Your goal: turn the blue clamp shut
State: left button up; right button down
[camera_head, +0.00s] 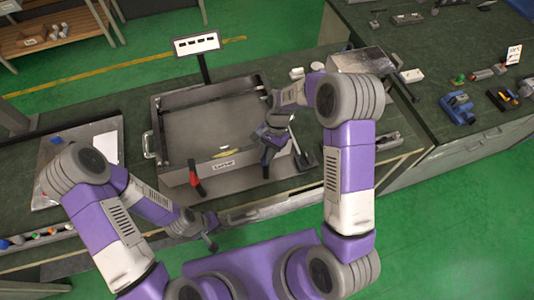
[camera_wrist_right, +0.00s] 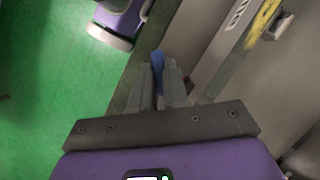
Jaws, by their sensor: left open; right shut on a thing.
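The blue clamp (camera_head: 266,160) stands at the front right of a metal box and is mostly covered by my right gripper. My right gripper (camera_head: 268,148) is shut on its handle. In the right wrist view, the blue handle (camera_wrist_right: 157,62) shows between the fingertips of the gripper (camera_wrist_right: 165,75). How far the clamp is turned is hidden. A red clamp handle (camera_head: 195,178) sticks out at the box's front left. My left gripper (camera_head: 211,235) is open and empty, in front of the bench edge, apart from the box.
The open metal box (camera_head: 170,177) stands on a dark green bench, with a sign (camera_head: 197,44) behind it. A metal tray (camera_head: 52,150) lies at the left. Tools, including a blue one (camera_head: 457,106), lie on the right bench. Green floor is free in front.

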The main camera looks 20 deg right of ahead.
jog(key=n+h, duration=0.1)
jog(key=n, duration=0.2)
jog(key=n+g, duration=0.1)
jog(key=n, duration=0.1)
jog(key=shift+w+a+r+n+h+b, duration=0.1)
jog(key=shift+w+a+n+h+b, duration=0.1)
jog(key=shift+n+h+b, duration=0.15)
jog(key=shift+n+h, duration=0.85)
jog(key=shift+n, duration=1.4)
jog(key=shift+r, duration=0.1)
jog(key=c, duration=1.1)
grip_release()
jog(key=shift+b, duration=0.3)
jog(key=v, duration=0.7)
jog(key=shift+w+a+r, duration=0.1)
jog(key=shift+w, duration=0.1)
